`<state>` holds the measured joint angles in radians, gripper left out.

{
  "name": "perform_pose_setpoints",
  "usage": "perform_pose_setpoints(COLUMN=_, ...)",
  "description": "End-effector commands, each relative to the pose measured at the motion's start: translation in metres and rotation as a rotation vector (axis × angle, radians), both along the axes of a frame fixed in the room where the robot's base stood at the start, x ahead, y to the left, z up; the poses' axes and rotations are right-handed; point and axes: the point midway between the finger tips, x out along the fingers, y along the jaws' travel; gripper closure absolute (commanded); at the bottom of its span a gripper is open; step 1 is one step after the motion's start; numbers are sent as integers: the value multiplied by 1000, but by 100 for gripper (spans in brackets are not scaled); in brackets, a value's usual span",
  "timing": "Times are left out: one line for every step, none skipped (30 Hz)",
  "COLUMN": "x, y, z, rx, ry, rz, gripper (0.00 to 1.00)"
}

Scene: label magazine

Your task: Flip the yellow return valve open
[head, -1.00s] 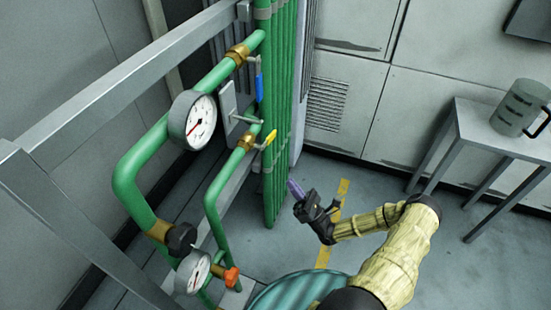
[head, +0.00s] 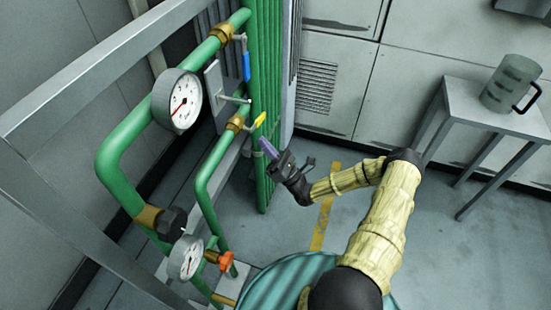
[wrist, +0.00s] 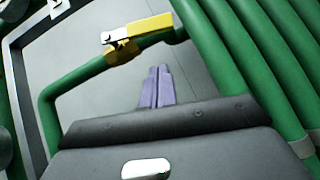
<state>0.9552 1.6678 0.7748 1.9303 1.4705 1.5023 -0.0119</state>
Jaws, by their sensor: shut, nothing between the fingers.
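The yellow valve handle (head: 259,121) sits on a brass valve body (head: 236,124) on the lower green pipe in the head view. In the wrist view the yellow handle (wrist: 148,25) shows at the top, above the fingertips, pointing up to the right from its brass body (wrist: 120,52). My gripper (head: 266,147) has purple fingers, shut and empty, just below the handle in the head view. The fingers also show in the wrist view (wrist: 158,88), side by side. They look apart from the handle; the exact gap is hard to tell.
A blue-handled valve (head: 246,66) is on the upper green pipe. Gauges (head: 177,100) and an orange knob (head: 226,261) are on the left. Vertical green pipes (wrist: 245,80) stand close on the right in the wrist view. A table (head: 490,115) with a mug (head: 511,83) stands right.

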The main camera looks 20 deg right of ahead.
Motion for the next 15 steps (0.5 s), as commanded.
perform_pose_setpoints(x=4, y=5, z=6, rx=0, ry=-2, rz=3, gripper=100)
perform_pose_setpoints(x=5, y=1, z=10, rx=-2, ry=-3, rz=1, gripper=100)
perform_pose_setpoints(x=6, y=0, z=16, rx=-2, ry=-3, rz=1, gripper=100)
perform_pose_setpoints(x=6, y=0, z=20, rx=-2, ry=-3, rz=1, gripper=100)
perform_pose_setpoints(x=7, y=-1, z=24, rx=-1, ry=-2, rz=1, gripper=100)
perform_pose_setpoints(x=8, y=-2, z=28, rx=-1, ry=-3, rz=1, gripper=100)
perform_pose_setpoints(x=9, y=-2, z=32, rx=-1, ry=-4, rz=0, gripper=100)
perform_pose_setpoints(x=10, y=-3, z=34, rx=0, ry=-2, rz=0, gripper=100)
perform_pose_setpoints(x=10, y=-3, z=37, rx=0, ry=-1, rz=1, gripper=100)
perform_pose_setpoints(x=10, y=-3, z=39, rx=0, ry=-1, rz=1, gripper=100)
perform_pose_setpoints(x=11, y=-3, z=40, rx=0, ry=-1, rz=2, gripper=100)
perform_pose_setpoints(x=11, y=-2, z=41, rx=1, ry=0, rz=3, gripper=100)
perform_pose_setpoints(x=11, y=-2, z=42, rx=1, ry=0, rz=3, gripper=100)
perform_pose_setpoints(x=11, y=-2, z=42, rx=1, ry=0, rz=3, gripper=100)
perform_pose_setpoints(x=11, y=-2, z=42, rx=1, ry=0, rz=3, gripper=100)
